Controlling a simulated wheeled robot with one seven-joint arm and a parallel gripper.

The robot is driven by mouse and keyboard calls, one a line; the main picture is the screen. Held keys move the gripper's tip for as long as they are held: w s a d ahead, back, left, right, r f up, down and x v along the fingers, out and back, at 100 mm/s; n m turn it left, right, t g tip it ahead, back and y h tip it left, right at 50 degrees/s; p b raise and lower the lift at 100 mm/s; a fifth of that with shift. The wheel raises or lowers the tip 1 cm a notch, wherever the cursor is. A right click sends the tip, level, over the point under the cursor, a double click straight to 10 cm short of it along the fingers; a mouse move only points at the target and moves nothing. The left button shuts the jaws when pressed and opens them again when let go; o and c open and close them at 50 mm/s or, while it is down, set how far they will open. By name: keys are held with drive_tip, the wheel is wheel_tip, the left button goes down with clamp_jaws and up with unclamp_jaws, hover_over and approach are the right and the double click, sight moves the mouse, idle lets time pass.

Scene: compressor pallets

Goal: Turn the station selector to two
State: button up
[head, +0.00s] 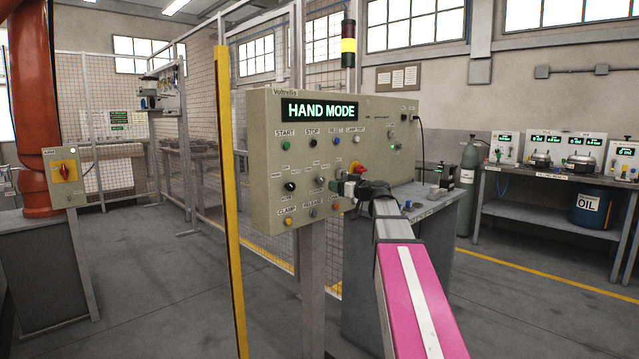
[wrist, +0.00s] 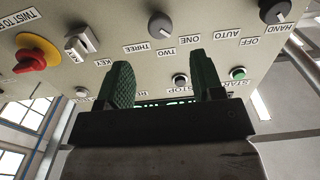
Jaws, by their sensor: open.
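The station selector (wrist: 160,25) is a round grey knob with the labels ONE, TWO and THREE beside it in the wrist view. Which label its pointer faces is too small to tell. In the head view the selector (head: 321,181) sits low on the beige control panel (head: 270,160), just left of my gripper (head: 345,188). My gripper, with dark green fingers, also shows in the wrist view (wrist: 160,75). It is open and empty, its fingers apart and pointing toward the panel. The knob appears beyond the fingertips, not between them.
A red emergency stop on a yellow base (wrist: 35,52) and a key switch (wrist: 80,42) are close beside the selector. The HAND-OFF-AUTO knob (wrist: 274,10) is on its other side. The panel display (head: 318,110) reads HAND MODE. A yellow post (head: 231,200) stands left of the panel.

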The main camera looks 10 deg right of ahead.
sight(322, 181)
drive_tip(key=x, duration=0.9)
drive_tip(key=shift+w+a, duration=0.2)
drive_tip(key=shift+w, duration=0.05)
drive_tip(key=shift+c, duration=0.2)
drive_tip(key=c, duration=0.9)
